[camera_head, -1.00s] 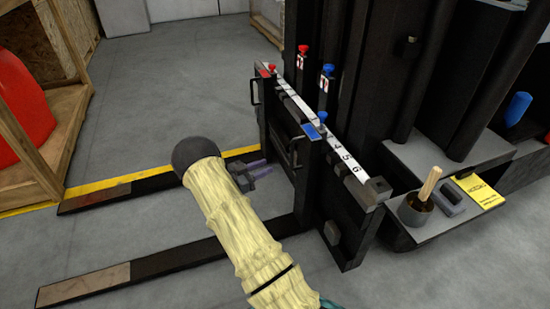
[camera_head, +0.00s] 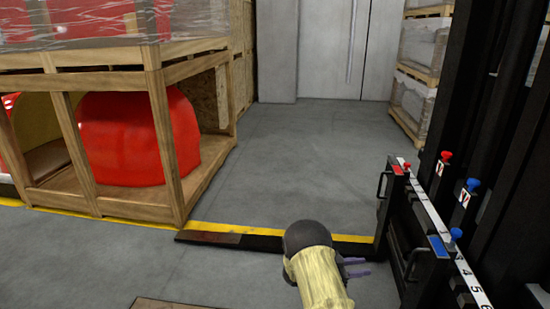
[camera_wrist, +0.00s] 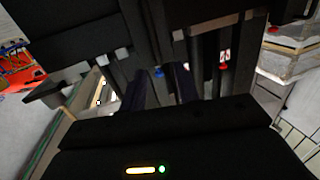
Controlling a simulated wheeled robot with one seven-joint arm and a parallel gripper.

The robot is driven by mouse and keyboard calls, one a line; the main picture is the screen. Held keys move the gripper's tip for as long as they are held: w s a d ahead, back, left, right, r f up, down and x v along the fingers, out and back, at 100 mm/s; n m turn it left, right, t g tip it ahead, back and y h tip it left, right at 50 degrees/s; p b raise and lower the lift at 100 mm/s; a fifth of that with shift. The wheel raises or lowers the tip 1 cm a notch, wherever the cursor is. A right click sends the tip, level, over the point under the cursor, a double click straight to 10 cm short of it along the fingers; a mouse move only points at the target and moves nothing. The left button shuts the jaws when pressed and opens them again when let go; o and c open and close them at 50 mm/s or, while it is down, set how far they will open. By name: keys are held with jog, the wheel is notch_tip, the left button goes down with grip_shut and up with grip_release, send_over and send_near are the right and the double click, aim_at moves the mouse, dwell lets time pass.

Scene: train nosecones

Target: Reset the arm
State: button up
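My arm, in a pale yellow cover with a dark rounded joint, enters at the bottom of the head view. My gripper (camera_head: 357,267) points right, towards the black forklift carriage (camera_head: 412,250). Its two purple fingers are apart, with a gap between them. The wrist view shows the two dark fingers (camera_wrist: 160,88) spread, with nothing seen held between them. A blue knob shows beyond the gap. In the head view the gripper appears apart from the carriage, though the exact distance cannot be told.
A wooden crate frame (camera_head: 160,140) holding red nosecones (camera_head: 135,140) stands at left. A dark fork (camera_head: 230,239) lies along the yellow floor line. Wrapped pallets (camera_head: 415,95) stand at the back right. Grey floor between crate and carriage is open.

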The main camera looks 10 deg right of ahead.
jog(key=w+a+r+n+t+y+p, duration=0.2)
jog(key=w+r+n+t+y, duration=0.2)
jog(key=w+r+t+y, duration=0.25)
jog(key=s+a+r+n+t+y+p, duration=0.2)
jog(key=a+r+n+t+y, duration=0.1)
jog(key=a+r+n+y, duration=0.4)
jog(key=s+a+r+n+g+y+p, duration=0.1)
jog(key=s+a+r+n+g+p, duration=0.15)
jog(key=s, duration=0.75)
jog(key=s+a+r+n+g+y+p, duration=0.1)
jog(key=s+a+r+n+g+y, duration=0.15)
jog(key=s, duration=0.75)
jog(key=s+a+r+n+g+y+p, duration=0.15)
jog(key=s+a, duration=0.25)
jog(key=s, duration=0.5)
notch_tip(320, 180, up, 38)
jog(key=p, duration=3.6)
jog(key=shift+d+g+h+p, duration=0.15)
jog(key=shift+g+h+p, duration=0.15)
jog(key=shift+g+h, duration=0.15)
jog(key=shift+f+n, duration=0.1)
jog(key=shift+n, duration=0.15)
jog(key=shift+w+d, duration=0.1)
